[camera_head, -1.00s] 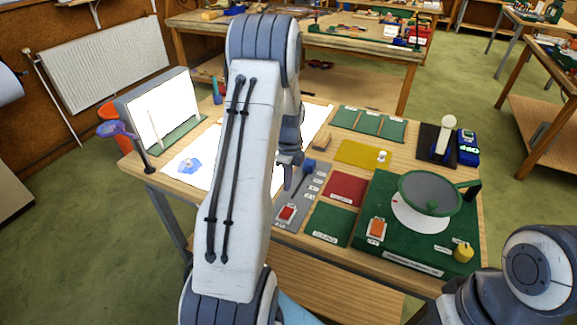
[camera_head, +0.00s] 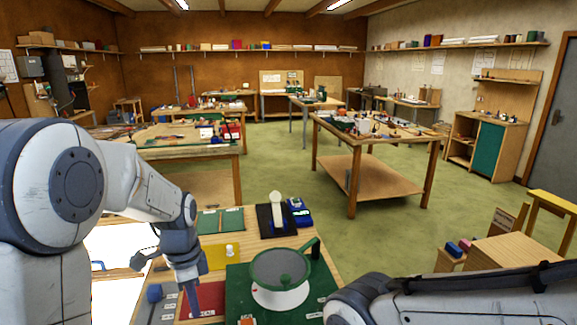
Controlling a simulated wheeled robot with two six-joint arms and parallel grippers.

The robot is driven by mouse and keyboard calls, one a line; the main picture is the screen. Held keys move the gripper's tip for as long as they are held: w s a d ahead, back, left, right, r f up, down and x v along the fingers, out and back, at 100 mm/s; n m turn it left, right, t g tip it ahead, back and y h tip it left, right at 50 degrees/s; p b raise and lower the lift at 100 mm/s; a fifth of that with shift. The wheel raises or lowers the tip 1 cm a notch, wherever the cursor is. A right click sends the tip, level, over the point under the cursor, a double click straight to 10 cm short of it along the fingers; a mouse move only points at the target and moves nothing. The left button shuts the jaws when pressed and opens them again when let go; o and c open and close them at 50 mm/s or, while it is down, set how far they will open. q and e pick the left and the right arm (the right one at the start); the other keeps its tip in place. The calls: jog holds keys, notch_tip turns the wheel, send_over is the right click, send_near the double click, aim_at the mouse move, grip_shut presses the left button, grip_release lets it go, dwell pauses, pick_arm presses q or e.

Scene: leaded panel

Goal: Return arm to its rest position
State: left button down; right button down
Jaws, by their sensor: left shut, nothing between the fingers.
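My left arm comes in from the left. Its gripper (camera_head: 192,293) points down above the near workbench (camera_head: 321,277), over the left part of the red mat (camera_head: 208,299). The fingers look closed with nothing between them. I cannot tell the exact height above the mat. My right arm crosses the bottom right corner as a pale link with a dark cable. Its gripper is outside the picture.
A grey round-topped device (camera_head: 280,268) on a green base stands right of the left gripper. Behind are a yellow mat (camera_head: 216,257), a green mat (camera_head: 219,220) and a blue device (camera_head: 299,211). Other workbenches (camera_head: 373,141) stand farther back, with green floor between.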

pick_arm(q)
jog(key=s+d+n, duration=0.2)
jog(key=s+d, duration=0.6)
jog(key=s, duration=0.3)
jog(key=s+d+r+n+b, duration=0.1)
jog(key=s+d+n, duration=0.2)
jog(key=s+d, duration=0.5)
jog(key=s, duration=0.3)
jog(key=shift+s+h, duration=0.15)
jog(key=shift+h, duration=0.25)
jog(key=shift+a, duration=0.15)
